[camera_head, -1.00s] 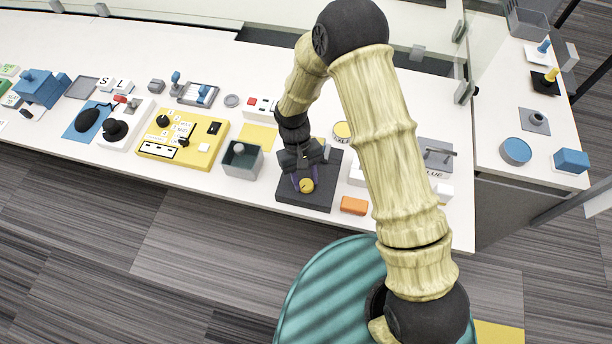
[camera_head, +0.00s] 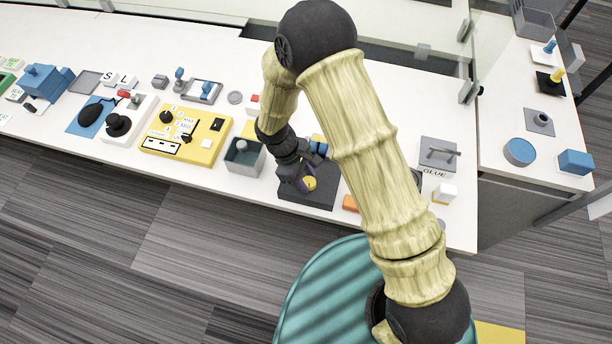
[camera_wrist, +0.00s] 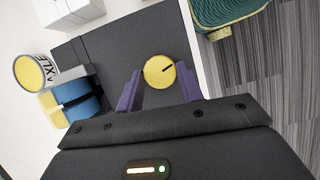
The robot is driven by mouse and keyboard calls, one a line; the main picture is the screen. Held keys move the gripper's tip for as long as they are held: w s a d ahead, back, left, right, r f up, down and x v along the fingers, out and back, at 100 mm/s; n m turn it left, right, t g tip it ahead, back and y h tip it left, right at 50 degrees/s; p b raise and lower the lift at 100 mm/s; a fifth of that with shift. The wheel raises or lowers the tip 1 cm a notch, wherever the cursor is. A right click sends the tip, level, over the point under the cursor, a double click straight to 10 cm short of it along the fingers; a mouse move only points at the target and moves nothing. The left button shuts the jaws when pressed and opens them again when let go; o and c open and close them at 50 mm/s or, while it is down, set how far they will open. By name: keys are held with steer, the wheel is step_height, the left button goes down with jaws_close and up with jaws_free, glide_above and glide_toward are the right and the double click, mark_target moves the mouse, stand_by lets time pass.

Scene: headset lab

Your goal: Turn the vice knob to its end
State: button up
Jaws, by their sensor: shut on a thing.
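The yellow round knob (camera_wrist: 160,72) has a black pointer line towards its upper right in the wrist view. It sits on a dark grey base plate (camera_wrist: 112,48) near the table's front edge.
A grey open box (camera_head: 245,158) and a yellow control panel (camera_head: 190,137) stand left of the plate. A yellow-topped can (camera_wrist: 33,73) and white blocks (camera_wrist: 70,10) stand near the plate.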

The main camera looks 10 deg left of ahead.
steer(key=shift+n, duration=0.3)
steer(key=o, duration=1)
steer(key=v, duration=1.7)
steer(key=shift+s+a+r+b, duration=0.1)
steer(key=shift+s+r+b, duration=0.1)
steer(key=shift+b, duration=0.2)
